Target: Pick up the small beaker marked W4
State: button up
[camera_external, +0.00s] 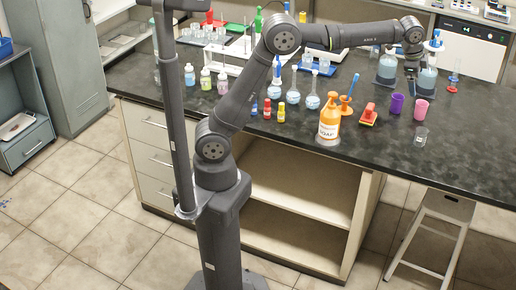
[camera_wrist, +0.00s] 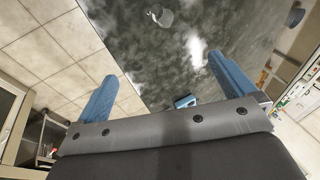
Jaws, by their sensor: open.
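A small clear glass beaker (camera_external: 420,136) stands upright near the front edge of the dark bench, at the right. A small clear vessel, likely the same beaker, shows near the top of the wrist view (camera_wrist: 162,18), ahead of my fingertips and well apart from them. I cannot read a W4 mark in either view. My gripper (camera_external: 411,72) is above the bench farther back, between two large bottles in the picture. In the wrist view my gripper's two blue fingers (camera_wrist: 162,72) are spread wide with nothing between them.
A pink cup (camera_external: 421,109) and a purple cup (camera_external: 397,103) stand behind the beaker. A red-and-yellow item (camera_external: 369,115) and an orange soap bottle (camera_external: 329,119) are to the left. Large bottles (camera_external: 387,66) stand near my gripper. The bench right of the beaker is clear.

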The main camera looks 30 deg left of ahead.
jog(key=c, duration=0.5)
jog(key=n+g+h, duration=0.2)
jog(key=n, duration=0.4)
send_near(422, 135)
jog(key=w+v, duration=0.1)
jog(key=v, duration=0.4)
jog(key=shift+c, duration=0.2)
jog(key=x, duration=0.4)
jog(key=w+x, duration=0.1)
jog(key=x, duration=0.6)
jog(key=shift+w+a+f, duration=0.25)
jog(key=shift+f, duration=0.1)
jog(key=shift+x, duration=2.8)
